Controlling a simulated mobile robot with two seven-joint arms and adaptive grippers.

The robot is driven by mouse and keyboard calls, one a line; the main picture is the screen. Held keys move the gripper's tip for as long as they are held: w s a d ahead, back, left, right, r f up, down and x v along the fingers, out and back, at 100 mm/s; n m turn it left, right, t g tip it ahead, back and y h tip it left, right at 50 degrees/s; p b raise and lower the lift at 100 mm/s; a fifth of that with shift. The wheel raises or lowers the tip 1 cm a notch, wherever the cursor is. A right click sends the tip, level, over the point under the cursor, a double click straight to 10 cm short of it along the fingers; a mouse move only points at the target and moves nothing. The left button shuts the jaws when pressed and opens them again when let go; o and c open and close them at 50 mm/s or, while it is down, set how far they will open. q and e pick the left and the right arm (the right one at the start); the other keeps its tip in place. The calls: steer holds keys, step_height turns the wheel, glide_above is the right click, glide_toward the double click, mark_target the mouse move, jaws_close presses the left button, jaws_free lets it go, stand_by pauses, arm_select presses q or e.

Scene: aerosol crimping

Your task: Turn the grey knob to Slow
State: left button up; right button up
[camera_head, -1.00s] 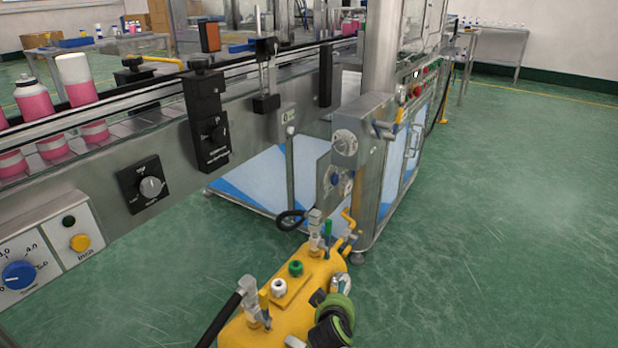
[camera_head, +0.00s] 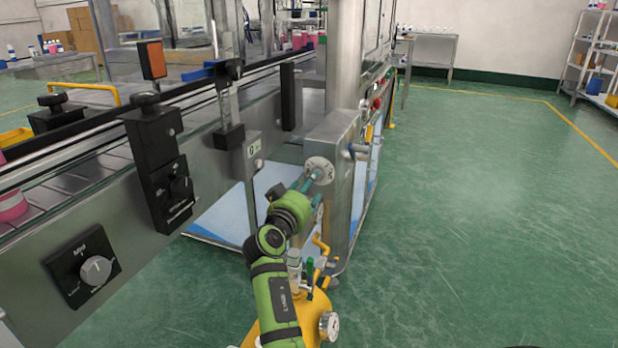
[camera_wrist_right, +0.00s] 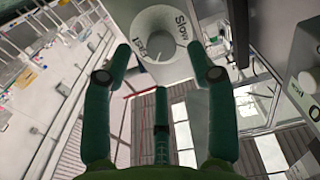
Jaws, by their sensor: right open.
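The grey knob (camera_head: 320,170) is a round light-grey dial on the side of a metal box at the end of the conveyor. In the right wrist view the knob (camera_wrist_right: 158,36) shows close, with "Slow" and "Fast" lettering; I cannot tell which setting it points to. My right gripper (camera_head: 314,181) is just in front of the knob, coming up from below. In the wrist view the gripper (camera_wrist_right: 159,62) is open and empty, its green fingers spread to either side of the knob. Contact cannot be made out. My left gripper is not in view.
The metal box (camera_head: 334,142) carries the knob. A yellow tank (camera_head: 268,325) with valves and a gauge stands below my right arm. Another dial (camera_head: 96,270) and a black bracket (camera_head: 160,160) are on the conveyor side at left. Green floor at right is clear.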

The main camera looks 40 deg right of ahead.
steer(key=shift+x, duration=2.2)
